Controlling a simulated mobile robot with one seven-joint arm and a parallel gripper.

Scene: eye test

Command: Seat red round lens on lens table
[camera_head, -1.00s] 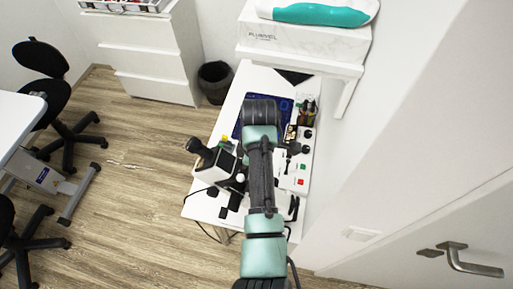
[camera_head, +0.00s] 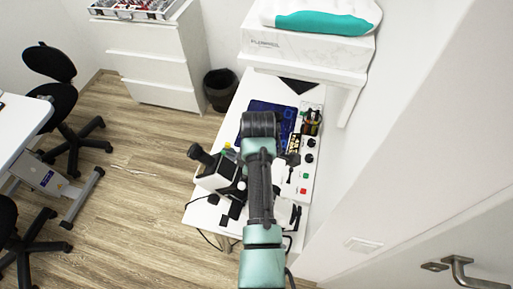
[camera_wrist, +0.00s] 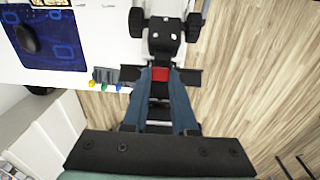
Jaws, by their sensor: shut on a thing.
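My gripper (camera_wrist: 160,72) is in the wrist view, its two blue fingers closing toward their tips. A small red piece (camera_wrist: 160,76), which looks like the red round lens, shows between the fingertips. Its round shape is mostly hidden. Just beyond it is a black instrument part (camera_wrist: 165,38) with pale dots and dark knobs at its sides. In the head view a white and black instrument (camera_head: 216,172) stands on the white desk, left of my arm. My arm hides the gripper and lens there. I cannot tell which part is the lens table, or whether the lens touches the black part.
Small yellow (camera_wrist: 92,84), green (camera_wrist: 105,87) and blue (camera_wrist: 118,89) pieces sit by a grey rack left of the fingers. A blue mat (camera_head: 268,113) and a control strip (camera_head: 305,160) lie on the desk. A dark bin (camera_head: 221,90) stands behind it; open floor is left.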

